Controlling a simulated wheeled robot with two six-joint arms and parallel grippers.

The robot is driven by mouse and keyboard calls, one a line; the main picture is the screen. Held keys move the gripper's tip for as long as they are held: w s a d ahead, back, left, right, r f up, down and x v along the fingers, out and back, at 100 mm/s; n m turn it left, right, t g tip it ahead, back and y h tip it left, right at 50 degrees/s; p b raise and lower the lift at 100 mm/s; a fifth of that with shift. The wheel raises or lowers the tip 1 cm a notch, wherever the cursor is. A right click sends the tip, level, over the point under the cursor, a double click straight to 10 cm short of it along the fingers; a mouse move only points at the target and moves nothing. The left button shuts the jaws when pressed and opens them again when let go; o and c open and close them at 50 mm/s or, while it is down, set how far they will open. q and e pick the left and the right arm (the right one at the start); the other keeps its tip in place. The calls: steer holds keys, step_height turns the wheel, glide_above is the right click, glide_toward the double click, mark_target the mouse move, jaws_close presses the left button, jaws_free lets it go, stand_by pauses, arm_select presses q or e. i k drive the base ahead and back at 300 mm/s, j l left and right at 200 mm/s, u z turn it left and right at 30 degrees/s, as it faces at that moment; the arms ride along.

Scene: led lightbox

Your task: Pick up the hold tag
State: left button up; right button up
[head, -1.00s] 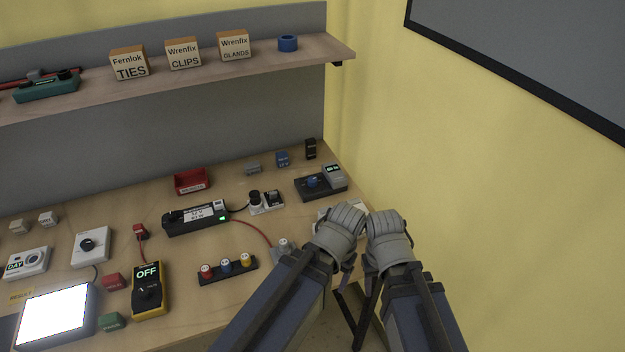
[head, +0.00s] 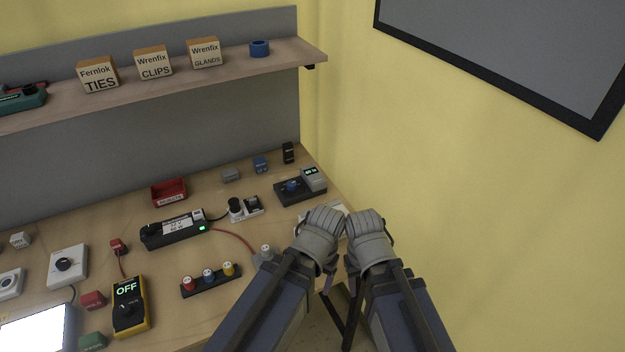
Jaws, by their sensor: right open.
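I cannot make out which piece is the hold tag, as the small lettering is blurred. A small red block (head: 93,300) and a green block (head: 92,340) with faint lettering lie on the bench at the lower left. My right gripper (head: 366,222) is open at the bench's right edge, with nothing seen in it. My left gripper (head: 325,222) is close beside it on the left, its fingers too hidden to read. Both are far to the right of those blocks. A pale item (head: 335,209) behind my grippers is mostly hidden.
A tester reading OFF (head: 127,313), a lit panel (head: 35,332), a black power unit (head: 173,230), a three-post strip (head: 210,284) and a red bin (head: 169,192) stand on the bench (head: 215,325). A shelf (head: 200,78) with boxes runs above. The yellow wall bounds the right.

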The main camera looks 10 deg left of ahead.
mark_target(92, 301)
steer(key=i+j+u, duration=0.15)
steer(key=i+j, duration=0.15)
steer(key=k+j+u, duration=0.25)
steer(key=k, duration=0.2)
steer(key=i+u, duration=0.1)
steer(key=u, duration=0.75)
steer(key=i+l+u, duration=0.1)
steer(key=u, duration=0.35)
steer(key=l+u, duration=0.15)
steer(key=u, duration=0.3)
steer(key=k+j+z, duration=0.5)
